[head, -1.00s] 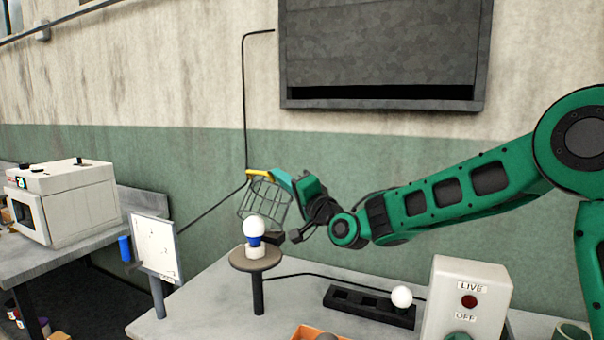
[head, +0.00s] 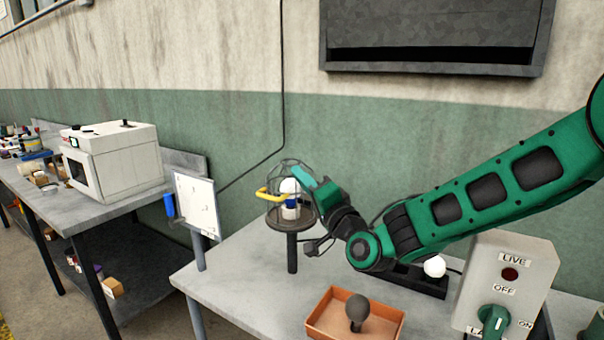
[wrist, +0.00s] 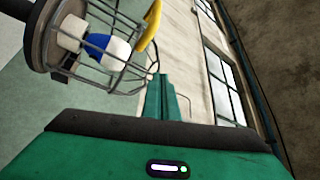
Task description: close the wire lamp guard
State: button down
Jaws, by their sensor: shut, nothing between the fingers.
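The wire lamp guard (head: 308,211) now sits down over the white and blue bulb (head: 291,201) on the round stand (head: 289,226) in the head view. Its yellow handle (head: 268,195) is at the left side of the cage. My gripper (head: 303,175) is shut and empty, beside the upper right of the cage. In the wrist view the guard (wrist: 104,72) is around the bulb (wrist: 102,46), with the yellow handle (wrist: 149,25) at upper right. My shut fingers (wrist: 161,98) are apart from the handle there. Whether the rim is latched cannot be seen.
An orange tray (head: 328,326) with a dark bulb (head: 357,308) lies in front. A white bulb (head: 435,266) is in a black holder behind my arm. A paper board (head: 194,203) stands left.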

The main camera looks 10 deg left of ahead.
dwell(0.4)
jog(key=s+a+r, duration=0.6)
jog(key=s+r, duration=0.4)
jog(key=r, duration=0.1)
dwell(0.4)
